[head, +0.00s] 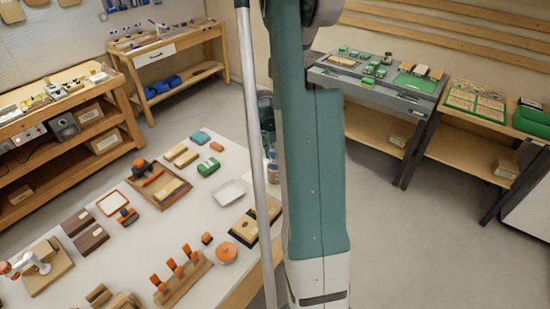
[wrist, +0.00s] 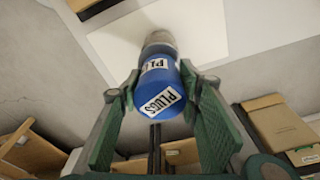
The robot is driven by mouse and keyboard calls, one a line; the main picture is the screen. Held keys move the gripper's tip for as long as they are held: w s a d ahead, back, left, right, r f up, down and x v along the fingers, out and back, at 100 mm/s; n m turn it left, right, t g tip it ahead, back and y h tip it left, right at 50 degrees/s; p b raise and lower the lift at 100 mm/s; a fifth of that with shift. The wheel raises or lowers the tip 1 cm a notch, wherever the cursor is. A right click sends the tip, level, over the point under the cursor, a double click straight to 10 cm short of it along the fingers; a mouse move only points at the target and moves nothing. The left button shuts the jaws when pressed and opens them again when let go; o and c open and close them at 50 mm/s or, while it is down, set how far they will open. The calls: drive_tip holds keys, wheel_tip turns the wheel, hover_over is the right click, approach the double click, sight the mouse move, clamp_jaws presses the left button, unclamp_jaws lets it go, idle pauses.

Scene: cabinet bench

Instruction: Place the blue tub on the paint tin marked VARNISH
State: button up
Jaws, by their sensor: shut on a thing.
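The blue tub (wrist: 160,88), labelled PLUGS, sits between the two green fingers of my gripper (wrist: 158,105) in the wrist view. My gripper is shut on it. A grey metal tin (wrist: 158,38) shows just beyond the tub, over the white tabletop. The tub overlaps it in the picture, and I cannot tell whether they touch. No VARNISH marking is readable. In the head view, my arm hides most of the gripper (head: 266,112), and a small part of a tin (head: 273,174) shows below it at the bench's right edge.
A rack with orange-topped pegs (head: 183,275) stands at the front. Other benches line the walls, with clear floor between.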

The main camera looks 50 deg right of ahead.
drive_tip(key=shift+f, duration=0.25)
drive_tip(key=shift+f, duration=0.15)
drive_tip(key=o, duration=0.9)
drive_tip(key=shift+o, duration=0.2)
drive_tip(key=shift+w+a+r, duration=0.1)
drive_tip(key=shift+a+r, duration=0.2)
drive_tip(key=shift+r, duration=1.75)
drive_tip(key=shift+w+a+r, duration=0.15)
drive_tip(key=shift+a+r, duration=0.1)
drive_tip(key=shift+r, duration=1.75)
drive_tip(key=shift+w+a+r, duration=0.1)
drive_tip(key=shift+a+r, duration=0.2)
drive_tip(key=shift+r, duration=1.75)
